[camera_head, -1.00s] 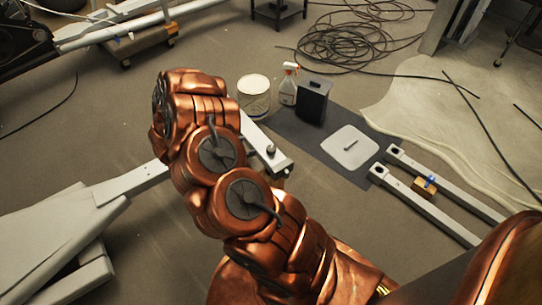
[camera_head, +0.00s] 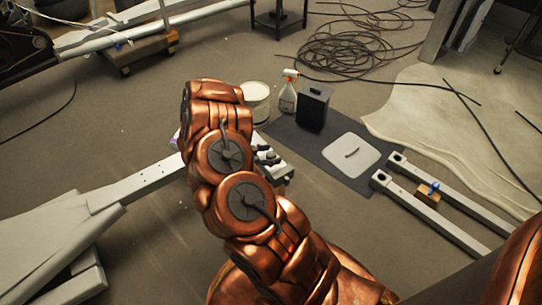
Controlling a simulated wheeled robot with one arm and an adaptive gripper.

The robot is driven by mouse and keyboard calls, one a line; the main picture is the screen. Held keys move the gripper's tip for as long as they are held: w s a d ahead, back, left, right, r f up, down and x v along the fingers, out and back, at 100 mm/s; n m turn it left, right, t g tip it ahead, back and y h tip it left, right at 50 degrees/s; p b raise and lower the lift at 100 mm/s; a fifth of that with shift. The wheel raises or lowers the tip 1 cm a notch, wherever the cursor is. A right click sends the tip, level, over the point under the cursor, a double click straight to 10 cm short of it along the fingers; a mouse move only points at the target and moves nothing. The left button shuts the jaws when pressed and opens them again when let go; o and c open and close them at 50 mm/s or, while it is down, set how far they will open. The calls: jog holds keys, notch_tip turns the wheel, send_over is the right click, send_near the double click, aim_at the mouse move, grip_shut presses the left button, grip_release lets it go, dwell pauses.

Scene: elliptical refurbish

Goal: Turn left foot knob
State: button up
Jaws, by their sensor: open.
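The elliptical's pale foot bar (camera_head: 276,172) lies on the floor just right of my copper arm, its dark end cap showing. Small dark and pale pieces sit on top of the bar beside my arm. A dark knob (camera_head: 268,156) seems to be among them, but its outline is unclear. A long pale beam (camera_head: 150,178) runs from the lower left toward the bar and passes behind my arm. My arm reaches up and away over this spot. It hides my gripper and much of the bar, so I cannot see contact with a knob.
A white bucket (camera_head: 257,103), a spray bottle (camera_head: 287,97) and a black box (camera_head: 313,108) stand beyond the bar. A white plate (camera_head: 351,155) lies on a dark mat (camera_head: 290,138). Two pale rails (camera_head: 430,213) lie at right. Coiled cable (camera_head: 360,50) covers the floor behind.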

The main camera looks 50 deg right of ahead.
jog(key=shift+d+f, duration=0.1)
jog(key=shift+d, duration=0.1)
jog(key=shift+c, duration=0.2)
jog(key=c, duration=1.1)
jog(key=shift+s+n+t+p, duration=0.15)
jog(key=shift+n+t+p, duration=0.15)
jog(key=shift+p, duration=0.2)
